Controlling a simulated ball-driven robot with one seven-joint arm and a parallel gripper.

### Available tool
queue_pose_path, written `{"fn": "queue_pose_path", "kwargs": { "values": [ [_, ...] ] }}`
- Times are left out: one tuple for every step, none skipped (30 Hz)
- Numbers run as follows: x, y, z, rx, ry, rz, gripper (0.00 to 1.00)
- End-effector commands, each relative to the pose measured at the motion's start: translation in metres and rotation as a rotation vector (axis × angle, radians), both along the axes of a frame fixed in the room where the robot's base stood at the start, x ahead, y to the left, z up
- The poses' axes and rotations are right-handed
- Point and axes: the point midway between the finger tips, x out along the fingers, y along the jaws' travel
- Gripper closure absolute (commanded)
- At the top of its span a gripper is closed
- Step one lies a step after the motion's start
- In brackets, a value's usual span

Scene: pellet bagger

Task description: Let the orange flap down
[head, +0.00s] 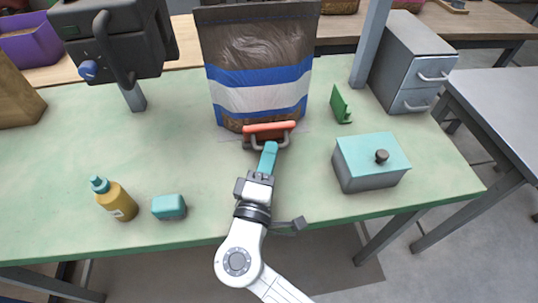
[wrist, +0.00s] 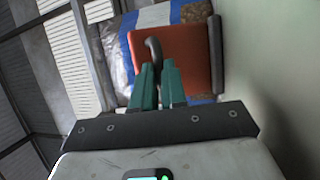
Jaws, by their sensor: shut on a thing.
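The orange flap (head: 270,130) is at the bottom front of the large bag (head: 262,98), near the middle of the table. Its near edge carries a grey bar handle (head: 288,138). My gripper (head: 269,148), with teal fingers, reaches to this handle from the front and is shut on it. In the wrist view the fingers (wrist: 158,80) lie against the near side of the orange flap (wrist: 185,48), and the grey handle (wrist: 153,48) curves in behind them. The exact contact is hidden by the fingers. The flap looks raised, with its broad face towards the wrist camera.
A yellow bottle (head: 118,200) and a teal block (head: 169,207) stand at the left front. A teal-lidded box (head: 368,165) and a green bracket (head: 341,104) are at the right. A dark machine (head: 118,40) and a grey post (head: 370,45) stand behind. The green tabletop (head: 180,150) is clear left of the bag.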

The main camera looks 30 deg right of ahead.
Motion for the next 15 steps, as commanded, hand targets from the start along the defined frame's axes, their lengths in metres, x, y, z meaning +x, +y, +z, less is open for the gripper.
{"fn": "queue_pose_path", "kwargs": {
  "values": [
    [0.0013,-0.0008,-0.0052,0.004,0.011,0.003,1.0],
    [0.0013,-0.0008,-0.0053,0.004,0.011,0.003,1.0],
    [0.0013,-0.0008,-0.0053,0.004,0.011,0.003,0.85],
    [0.0014,-0.0009,-0.0052,0.004,0.011,0.003,0.82],
    [0.0014,-0.0009,-0.005,0.004,0.01,0.003,0.79],
    [0.0012,-0.0008,-0.0046,0.004,0.01,0.003,0.76],
    [0.0012,-0.0007,-0.0043,0.003,0.009,0.003,0.73],
    [0.0011,-0.0007,-0.004,0.004,0.008,0.002,0.7],
    [0.001,-0.0007,-0.0036,0.003,0.008,0.002,0.66],
    [0.001,-0.0007,-0.0033,0.003,0.007,0.002,0.63],
    [0.001,-0.0005,-0.0032,0.003,0.007,0.002,0.62],
    [0.0009,-0.0005,-0.0029,0.002,0.006,0.002,0.62],
    [0.0009,-0.0005,-0.0027,0.003,0.005,0.002,0.62],
    [0.0008,-0.0005,-0.0025,0.002,0.005,0.002,0.62],
    [0.0008,-0.0003,-0.0023,0.002,0.005,0.002,0.62]
  ]
}}
